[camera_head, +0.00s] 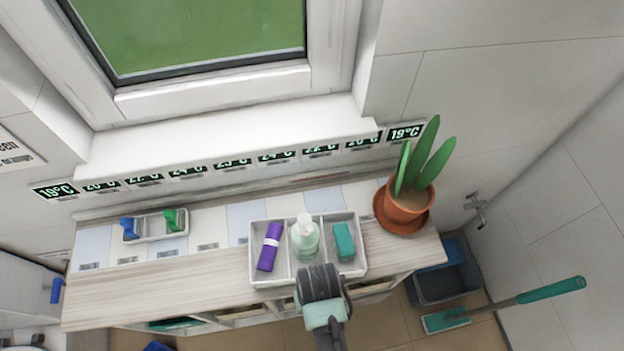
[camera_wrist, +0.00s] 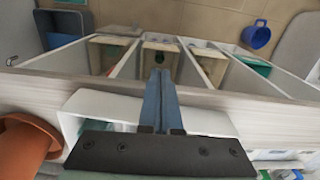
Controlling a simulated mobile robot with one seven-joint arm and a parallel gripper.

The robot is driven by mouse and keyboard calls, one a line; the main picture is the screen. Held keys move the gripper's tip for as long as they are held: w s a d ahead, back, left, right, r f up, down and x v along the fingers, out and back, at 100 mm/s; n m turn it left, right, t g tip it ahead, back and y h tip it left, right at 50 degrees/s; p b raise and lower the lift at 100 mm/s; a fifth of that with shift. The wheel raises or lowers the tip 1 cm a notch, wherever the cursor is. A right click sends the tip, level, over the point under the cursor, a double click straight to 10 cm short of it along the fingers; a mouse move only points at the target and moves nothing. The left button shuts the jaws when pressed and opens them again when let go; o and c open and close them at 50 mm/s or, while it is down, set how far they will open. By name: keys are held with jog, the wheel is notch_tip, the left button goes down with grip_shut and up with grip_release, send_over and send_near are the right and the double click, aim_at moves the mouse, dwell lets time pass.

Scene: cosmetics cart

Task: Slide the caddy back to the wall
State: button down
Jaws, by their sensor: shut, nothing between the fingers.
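The caddy (camera_head: 262,281) is a white tray with three compartments on the wooden counter top. It holds a purple bottle (camera_head: 269,247) on the left, a pale green pump bottle (camera_head: 305,238) in the middle and a teal box (camera_head: 344,240) on the right. My gripper (camera_wrist: 162,75) is shut and empty, at the caddy's front side near the counter's front edge. In the head view its body covers part of the caddy's front wall and hides the fingertips. In the wrist view the caddy's white rim (camera_wrist: 100,106) shows on both sides of the fingers. I cannot tell whether they touch.
A potted plant (camera_head: 405,208) stands close to the caddy's right. A smaller white tray (camera_head: 155,238) with blue and green items is at the left. Pale labelled tiles (camera_head: 247,222) lie along the back of the counter (camera_head: 130,285), below the window ledge. Open shelves are underneath.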

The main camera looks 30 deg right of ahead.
jog(key=shift+w+d+f+p, duration=0.1)
jog(key=shift+w+d+p, duration=0.1)
jog(key=shift+w, duration=0.45)
jog(key=shift+w+d+r+p, duration=0.1)
jog(key=shift+w+d+p, duration=0.05)
jog(key=shift+w, duration=0.55)
jog(key=shift+w+d+f+p, duration=0.1)
jog(key=shift+w+d+p, duration=0.1)
jog(key=shift+w, duration=0.45)
